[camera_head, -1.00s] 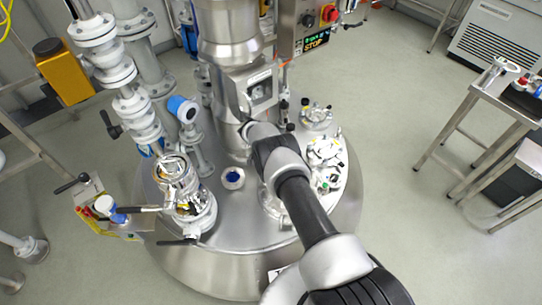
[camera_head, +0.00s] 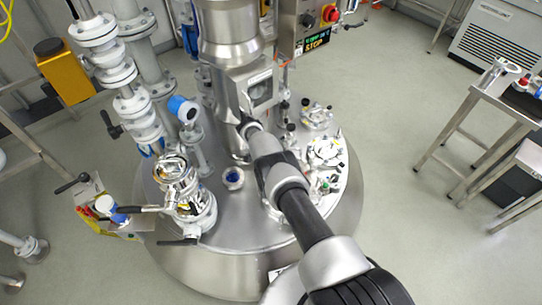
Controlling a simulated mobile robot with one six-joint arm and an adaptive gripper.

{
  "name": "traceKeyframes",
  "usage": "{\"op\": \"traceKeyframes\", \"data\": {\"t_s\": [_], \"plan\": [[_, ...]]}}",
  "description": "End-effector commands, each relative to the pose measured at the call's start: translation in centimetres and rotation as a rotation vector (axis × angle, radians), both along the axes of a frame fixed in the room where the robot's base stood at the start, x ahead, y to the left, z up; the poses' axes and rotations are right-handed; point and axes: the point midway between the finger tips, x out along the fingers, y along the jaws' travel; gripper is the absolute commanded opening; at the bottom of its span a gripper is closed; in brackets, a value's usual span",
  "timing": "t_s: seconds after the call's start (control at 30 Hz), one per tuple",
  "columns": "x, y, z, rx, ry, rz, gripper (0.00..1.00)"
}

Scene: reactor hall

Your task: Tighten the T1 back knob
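The reactor's round steel lid (camera_head: 250,232) carries several fittings. My arm reaches over it from the lower right, and its wrist end (camera_head: 250,127) is close in front of the central steel column (camera_head: 232,75). The fingers of my gripper do not show; the wrist and arm hide that region. Small fittings with black knobs stand just right of my wrist, around a clamped port (camera_head: 316,116) and a larger round port (camera_head: 326,150). No label T1 can be read, and I cannot tell which knob is the T1 back knob.
A sight-glass fitting (camera_head: 187,200) with clamps and handles stands on the lid's left side. White flanged pipes (camera_head: 118,75) rise at the left. A control box with a red knob and display (camera_head: 316,40) hangs behind the lid. A steel table (camera_head: 500,105) stands at the right, with clear floor between.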

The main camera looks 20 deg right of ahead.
Motion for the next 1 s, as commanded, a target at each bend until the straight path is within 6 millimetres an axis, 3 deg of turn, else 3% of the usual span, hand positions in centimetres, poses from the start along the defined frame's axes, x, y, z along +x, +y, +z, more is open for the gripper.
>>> {"op": "traceKeyframes", "data": {"t_s": [0.13, 0.17, 0.43, 0.83, 1.0], "plan": [[0.2, 0.0, 0.2, 0.0, -0.005, 0.002, 0.18], [0.2, 0.0, 0.3, 0.0, -0.005, 0.002, 0.44], [0.1, 0.0, 0.1, 0.0, -0.003, 0.001, 0.62], [0.0, 0.1, 0.2, 0.0, 0.0, 0.001, 0.62], [0.1, 0.4, 1.1, 0.0, -0.002, 0.001, 0.62]]}}
